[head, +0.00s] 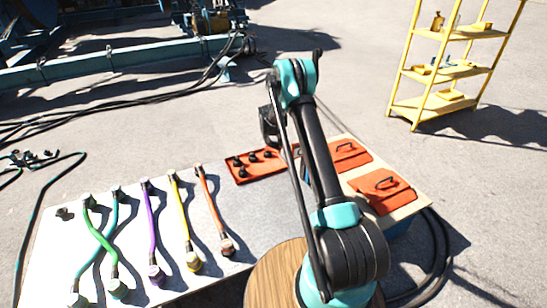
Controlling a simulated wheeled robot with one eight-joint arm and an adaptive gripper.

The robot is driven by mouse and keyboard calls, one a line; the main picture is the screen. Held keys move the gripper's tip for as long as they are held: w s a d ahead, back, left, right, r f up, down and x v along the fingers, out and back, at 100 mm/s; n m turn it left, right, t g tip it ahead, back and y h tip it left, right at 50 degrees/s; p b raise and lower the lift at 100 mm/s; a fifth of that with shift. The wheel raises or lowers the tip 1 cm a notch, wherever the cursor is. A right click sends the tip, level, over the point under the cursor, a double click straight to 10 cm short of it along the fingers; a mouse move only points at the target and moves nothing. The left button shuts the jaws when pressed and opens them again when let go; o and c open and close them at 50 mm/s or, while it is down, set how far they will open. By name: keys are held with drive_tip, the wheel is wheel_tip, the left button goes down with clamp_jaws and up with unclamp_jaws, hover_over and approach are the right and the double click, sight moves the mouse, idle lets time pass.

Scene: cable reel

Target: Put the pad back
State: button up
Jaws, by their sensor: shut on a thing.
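My arm rises at the front and bends over the table. Its dark end with my gripper (270,127) hangs just beyond the red board with black knobs (241,174). The fingertips are hard to make out against the dark links. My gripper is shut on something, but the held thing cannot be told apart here. Two flat orange pads with dark handles lie on the right of the table: a far one (357,159) and a near one (397,198). My arm covers part of the table left of them. I cannot tell which item is the task's pad.
Green, teal, purple, yellow and orange cables (184,222) lie on the pale table (55,250) at left; green and teal cross. A round wooden top (268,278) is in front. A yellow shelf (400,75) stands at back right. Black hoses lie on the ground.

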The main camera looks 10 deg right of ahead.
wheel_tip(320, 180, down, 9)
idle(0.5)
drive_tip(key=shift+f, duration=0.55)
drive_tip(key=o, duration=1.1)
